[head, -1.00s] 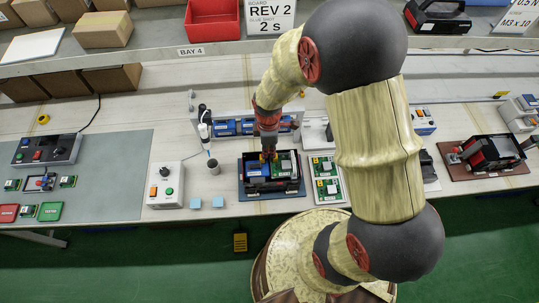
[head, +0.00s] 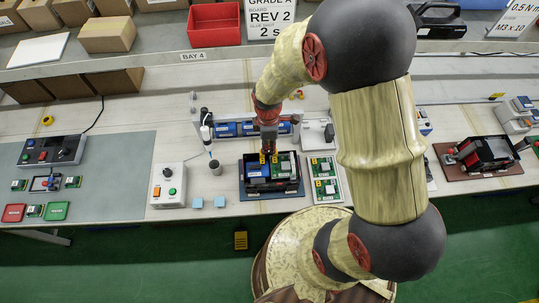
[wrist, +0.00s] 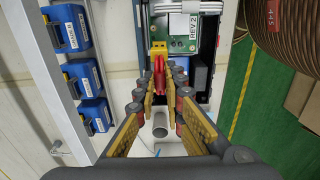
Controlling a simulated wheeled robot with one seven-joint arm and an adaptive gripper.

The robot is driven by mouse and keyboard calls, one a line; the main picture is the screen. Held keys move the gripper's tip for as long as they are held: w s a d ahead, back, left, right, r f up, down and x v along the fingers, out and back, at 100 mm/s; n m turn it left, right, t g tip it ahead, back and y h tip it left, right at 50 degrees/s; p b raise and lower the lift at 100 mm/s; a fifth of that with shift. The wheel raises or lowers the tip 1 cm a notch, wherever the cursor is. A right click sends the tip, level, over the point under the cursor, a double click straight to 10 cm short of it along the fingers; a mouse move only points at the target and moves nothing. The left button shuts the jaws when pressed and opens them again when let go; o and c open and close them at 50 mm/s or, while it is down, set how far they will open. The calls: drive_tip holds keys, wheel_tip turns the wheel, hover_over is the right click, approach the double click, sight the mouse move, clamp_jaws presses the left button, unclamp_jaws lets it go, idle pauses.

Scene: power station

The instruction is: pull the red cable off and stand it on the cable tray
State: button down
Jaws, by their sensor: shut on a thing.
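The red cable (wrist: 158,68) shows in the wrist view as a small red piece between my fingertips, beside a yellow connector (wrist: 158,48) on the green board (wrist: 193,28). My gripper (wrist: 162,84) is shut on it; the yellow-padded fingers hide part of the red piece. I cannot tell whether the cable is still seated in the connector. In the head view my gripper (head: 268,158) is over the dark open case (head: 272,193) holding the green board and a blue block. I cannot identify the cable tray with certainty.
A small grey cup (head: 215,167) stands left of the case, near a grey control box (head: 168,187). Blue bins (head: 226,130) line a rack behind it. A white tray with green boards (head: 341,190) lies close on the right. Bare bench shows between cup and case.

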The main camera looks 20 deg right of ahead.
drive_tip(key=shift+r+p, duration=1.2)
drive_tip(key=shift+r, duration=0.6)
